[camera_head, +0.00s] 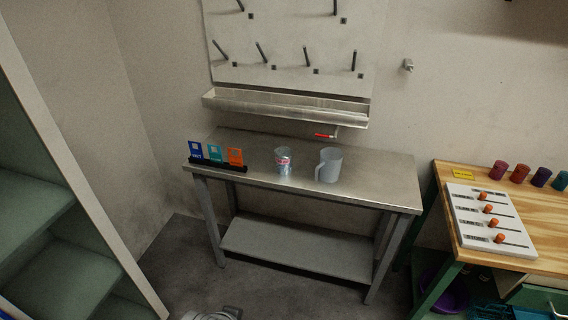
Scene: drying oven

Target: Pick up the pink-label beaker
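The pink-label beaker (283,168) stands upright on the steel table (372,191), a little left of the table's middle. It is small and clear, with a pink-red band on its side. A larger translucent jug (330,166) with a handle on its left stands just to its right, apart from it.
A black rack with blue, teal and orange cards (235,157) sits at the table's left end. A pegboard with a trough (285,105) hangs behind. A wooden bench (545,215) stands right, green shelving (40,215) left. Floor before the table looks clear.

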